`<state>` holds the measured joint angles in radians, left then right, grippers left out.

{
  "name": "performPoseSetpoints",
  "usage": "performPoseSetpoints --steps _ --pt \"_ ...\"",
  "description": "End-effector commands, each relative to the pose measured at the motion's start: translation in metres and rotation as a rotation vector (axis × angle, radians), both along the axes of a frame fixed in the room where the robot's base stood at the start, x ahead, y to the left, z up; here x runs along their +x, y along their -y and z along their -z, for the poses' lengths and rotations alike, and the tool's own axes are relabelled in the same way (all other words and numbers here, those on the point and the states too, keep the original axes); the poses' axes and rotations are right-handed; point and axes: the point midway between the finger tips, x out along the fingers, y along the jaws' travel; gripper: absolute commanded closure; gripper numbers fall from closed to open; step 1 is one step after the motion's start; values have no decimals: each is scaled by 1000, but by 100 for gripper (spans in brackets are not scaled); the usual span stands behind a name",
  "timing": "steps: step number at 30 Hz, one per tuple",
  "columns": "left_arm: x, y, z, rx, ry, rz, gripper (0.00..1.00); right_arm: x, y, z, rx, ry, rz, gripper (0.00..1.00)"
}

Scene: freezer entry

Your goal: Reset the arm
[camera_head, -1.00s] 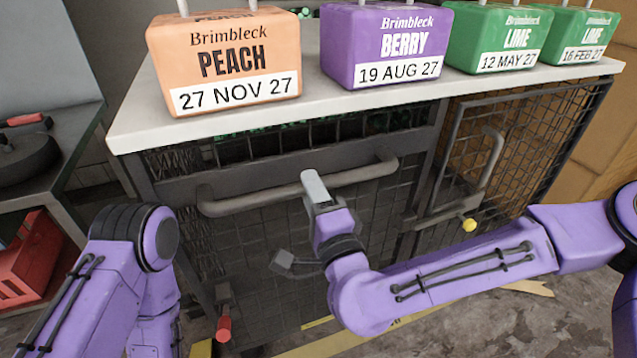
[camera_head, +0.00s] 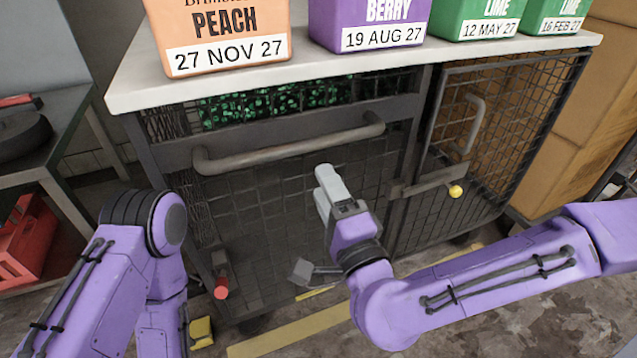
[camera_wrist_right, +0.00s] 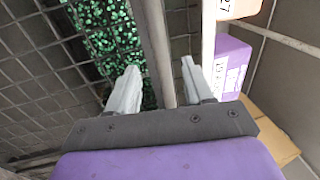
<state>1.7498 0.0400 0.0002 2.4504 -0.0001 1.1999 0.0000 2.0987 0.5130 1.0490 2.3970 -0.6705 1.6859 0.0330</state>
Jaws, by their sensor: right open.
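My right arm reaches in from the right in the head view. Its gripper (camera_head: 328,190) hangs in front of the wire mesh cage, below and apart from the long grey handle bar (camera_head: 290,148). In the right wrist view the two fingers (camera_wrist_right: 160,88) are spread with nothing between them. The handle bar also shows there, running up behind the fingers (camera_wrist_right: 155,45). My left arm (camera_head: 145,250) is folded at the lower left of the head view; its gripper is not visible.
The white counter (camera_head: 118,92) carries a peach box (camera_head: 220,25), a purple berry box (camera_head: 375,12) and two green lime boxes (camera_head: 480,12). A yellow knob (camera_head: 455,191) sits on the right mesh door. A red-tipped lever (camera_head: 221,288) is low left. Brown cartons (camera_head: 590,100) stand at right.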

Motion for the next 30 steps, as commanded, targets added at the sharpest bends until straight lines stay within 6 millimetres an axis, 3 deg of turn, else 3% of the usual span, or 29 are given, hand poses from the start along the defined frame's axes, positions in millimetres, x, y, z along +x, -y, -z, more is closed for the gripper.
performPoseSetpoints --steps 15,17,20,23,24,27,30 --pt "0 0 1 1 1 0 47 -3 -14 1 -14 2 -40 49" --pt "0 0 1 1 1 0 47 -3 -16 15 -65 -35 -51 49" --pt "0 0 -2 1 1 0 47 -4 -7 76 -220 -162 -52 49" --pt "0 0 -11 1 1 0 47 -19 17 160 -423 -352 -58 49" --pt "0 0 -15 1 1 0 47 -30 31 192 -502 -429 -59 49" --pt "0 0 -26 1 1 0 47 -65 76 264 -697 -621 -61 49" --pt "0 0 -37 1 1 0 47 -109 135 319 -891 -806 -55 49"
